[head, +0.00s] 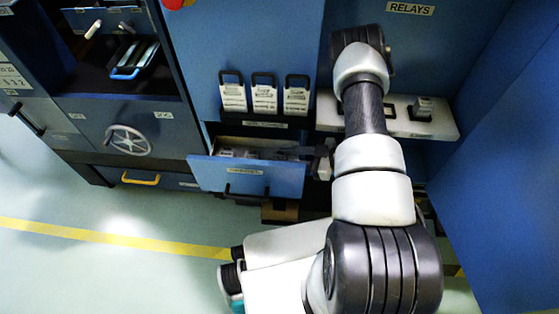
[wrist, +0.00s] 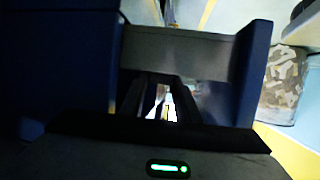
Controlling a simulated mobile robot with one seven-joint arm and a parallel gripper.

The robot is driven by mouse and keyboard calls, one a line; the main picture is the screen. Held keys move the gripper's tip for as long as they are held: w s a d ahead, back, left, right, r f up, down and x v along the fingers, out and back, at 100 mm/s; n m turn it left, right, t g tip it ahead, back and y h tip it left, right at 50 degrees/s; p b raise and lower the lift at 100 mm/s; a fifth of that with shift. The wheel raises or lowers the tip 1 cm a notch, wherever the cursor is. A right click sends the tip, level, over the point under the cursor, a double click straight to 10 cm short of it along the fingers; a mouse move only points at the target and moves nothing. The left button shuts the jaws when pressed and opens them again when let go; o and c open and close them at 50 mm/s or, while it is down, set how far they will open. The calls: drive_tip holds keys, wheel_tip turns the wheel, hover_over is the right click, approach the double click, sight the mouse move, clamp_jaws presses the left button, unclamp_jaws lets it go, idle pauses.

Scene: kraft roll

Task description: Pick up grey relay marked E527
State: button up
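My gripper (head: 292,151) reaches from the right over the open blue drawer (head: 247,178) below the relay cabinet. In the wrist view its two dark fingers (wrist: 165,95) stand apart inside the drawer's walls. A small bright, pale thing (wrist: 167,106) shows in the gap between them; I cannot tell whether it is a relay, and no contact is visible. Greyish items (head: 238,152) lie in the drawer, partly hidden, with no readable marking. A grey block (head: 421,107) stands on the pale shelf (head: 443,125) under the RELAYS label. I cannot read E527 anywhere.
A handwheel (head: 128,140) and a yellow handle (head: 141,178) are on the left cabinet. A blue panel (head: 510,170) bounds the right side. Open floor (head: 110,270) with a yellow line lies at front left.

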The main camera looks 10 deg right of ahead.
drive_tip(key=c, duration=0.3)
